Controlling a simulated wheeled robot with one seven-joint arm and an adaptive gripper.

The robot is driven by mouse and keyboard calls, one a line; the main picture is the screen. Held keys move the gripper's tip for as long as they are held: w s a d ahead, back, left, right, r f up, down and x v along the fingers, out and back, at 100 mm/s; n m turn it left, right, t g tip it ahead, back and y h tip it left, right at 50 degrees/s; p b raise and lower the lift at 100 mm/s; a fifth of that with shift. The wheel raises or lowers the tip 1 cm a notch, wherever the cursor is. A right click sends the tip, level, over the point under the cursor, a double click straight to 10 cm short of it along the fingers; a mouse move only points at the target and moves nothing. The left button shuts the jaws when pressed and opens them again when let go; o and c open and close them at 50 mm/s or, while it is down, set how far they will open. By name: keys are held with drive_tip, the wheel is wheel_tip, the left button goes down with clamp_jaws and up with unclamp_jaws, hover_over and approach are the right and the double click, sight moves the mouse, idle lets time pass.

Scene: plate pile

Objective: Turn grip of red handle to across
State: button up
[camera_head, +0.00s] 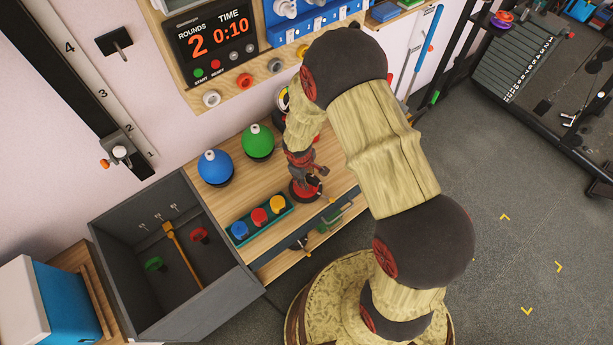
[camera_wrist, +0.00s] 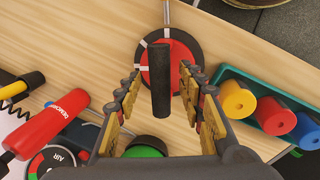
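The red handle (camera_wrist: 151,69) is a red round disc on a dark round base, with a black bar-shaped grip (camera_wrist: 160,82) over it. The grip runs up and down in the wrist view. Pale lines mark the base at the top and left. My gripper (camera_wrist: 163,88) is open, one finger on each side of the grip, with visible gaps and nothing held. In the head view my gripper (camera_head: 306,168) is above the red-and-black base (camera_head: 305,190) on the wooden bench; the grip's angle is hard to tell there.
A teal block with yellow, red and blue knobs (camera_head: 259,216) is left of the handle. Blue (camera_head: 215,168) and green (camera_head: 258,142) domes stand behind it. In the wrist view a red cylinder (camera_wrist: 50,122) and a green dome (camera_wrist: 143,151) lie near my left finger.

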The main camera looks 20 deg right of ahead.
wheel_tip(320, 180, up, 12)
drive_tip(key=s+a, duration=0.1)
drive_tip(key=shift+s+a+f, duration=0.15)
drive_tip(key=shift+s+a, duration=0.1)
drive_tip(key=shift+a, duration=0.15)
idle(0.3)
